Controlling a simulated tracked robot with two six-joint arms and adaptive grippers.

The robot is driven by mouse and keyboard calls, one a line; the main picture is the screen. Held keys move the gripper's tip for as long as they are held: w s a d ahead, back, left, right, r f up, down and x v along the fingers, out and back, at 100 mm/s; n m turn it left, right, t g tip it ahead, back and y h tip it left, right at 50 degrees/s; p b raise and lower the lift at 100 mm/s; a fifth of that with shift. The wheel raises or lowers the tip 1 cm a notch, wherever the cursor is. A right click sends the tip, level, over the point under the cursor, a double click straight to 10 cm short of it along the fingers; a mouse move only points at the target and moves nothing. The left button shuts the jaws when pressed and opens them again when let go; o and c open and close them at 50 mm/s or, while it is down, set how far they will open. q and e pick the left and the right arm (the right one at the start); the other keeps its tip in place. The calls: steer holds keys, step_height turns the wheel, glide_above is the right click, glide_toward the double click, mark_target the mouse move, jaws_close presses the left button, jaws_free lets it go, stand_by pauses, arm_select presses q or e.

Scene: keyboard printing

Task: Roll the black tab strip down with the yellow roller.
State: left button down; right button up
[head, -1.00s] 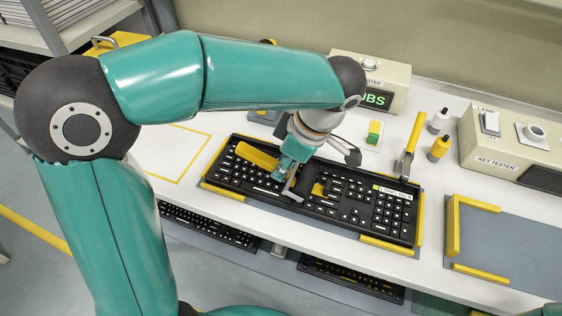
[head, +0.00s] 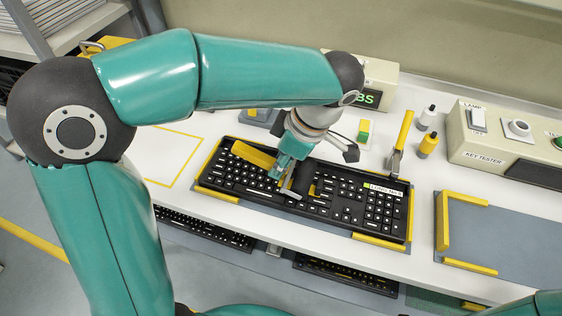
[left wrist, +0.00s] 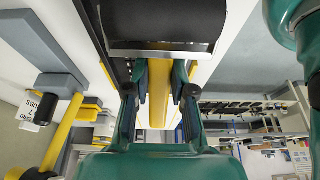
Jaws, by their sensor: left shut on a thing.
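My left gripper (head: 284,170) is shut on the yellow handle of the roller (head: 254,155); the handle also shows between the fingers in the left wrist view (left wrist: 158,95). The roller's black cylinder (head: 302,178) is low over the middle of the black keyboard (head: 345,215); I cannot tell whether it touches. In the left wrist view the cylinder (left wrist: 150,20) fills the top, in a metal frame. I cannot pick out the black tab strip; black on black, it may be hidden by the roller and gripper. My right gripper is not in view.
Yellow corner guides (head: 380,241) edge the keyboard. Behind it stand a yellow-handled tool (head: 403,130), small bottles (head: 428,145) and a green-topped block (head: 364,130). The key tester (head: 495,135) is at right, beside a grey mat (head: 525,240) with yellow guides.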

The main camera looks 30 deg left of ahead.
arm_select(q)
step_height(320, 180, up, 7)
steer(key=p, duration=0.4)
steer(key=shift+f, duration=0.2)
steer(key=shift+f, duration=0.1)
